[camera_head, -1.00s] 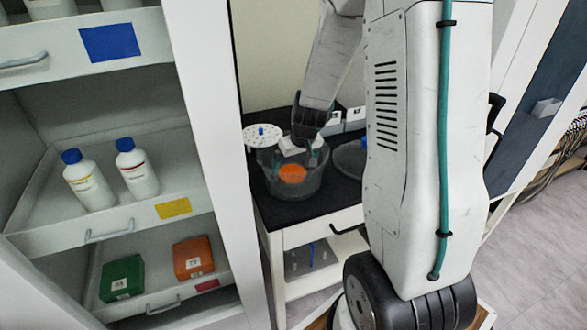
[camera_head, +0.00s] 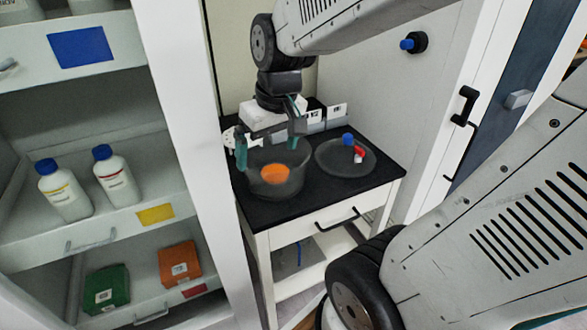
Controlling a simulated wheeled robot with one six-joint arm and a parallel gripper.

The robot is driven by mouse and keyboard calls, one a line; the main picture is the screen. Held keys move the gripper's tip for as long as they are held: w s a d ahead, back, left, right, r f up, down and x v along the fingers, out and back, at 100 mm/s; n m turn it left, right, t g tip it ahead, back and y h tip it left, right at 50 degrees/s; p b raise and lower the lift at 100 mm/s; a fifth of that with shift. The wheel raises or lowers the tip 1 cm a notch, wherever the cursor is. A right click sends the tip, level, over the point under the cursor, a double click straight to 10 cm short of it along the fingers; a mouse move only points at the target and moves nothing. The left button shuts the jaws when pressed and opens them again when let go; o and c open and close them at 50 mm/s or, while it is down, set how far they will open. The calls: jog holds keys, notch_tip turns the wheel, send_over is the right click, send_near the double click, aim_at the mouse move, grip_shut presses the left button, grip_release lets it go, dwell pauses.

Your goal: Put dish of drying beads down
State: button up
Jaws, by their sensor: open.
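The drying beads (camera_head: 275,174) show as an orange round patch inside a dark, see-through bowl (camera_head: 292,188) on the black worktop. The rim of their dish is too small to make out. The bowl stands upright near the middle of the bench. My gripper (camera_head: 269,152) is above the bowl, pointing down, with its two green-tipped fingers spread wide and nothing between them. The fingertips overlap the bowl's rim in the picture; I cannot tell whether they touch it.
A white disc (camera_head: 229,137) is partly hidden behind my gripper. Small labelled boxes (camera_head: 325,115) stand at the back. An open cabinet (camera_head: 160,110) with bottles is close on the left.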

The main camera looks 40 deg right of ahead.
jog(key=s+a+r, duration=0.1)
jog(key=s+a, duration=0.1)
jog(key=s, duration=0.4)
jog(key=s+a+r+g, duration=0.1)
jog(key=s+a+r, duration=0.1)
jog(key=s, duration=0.4)
jog(key=shift+s+a+r+n, duration=0.15)
jog(key=shift+s+r+n, duration=0.1)
jog(key=shift+n, duration=0.05)
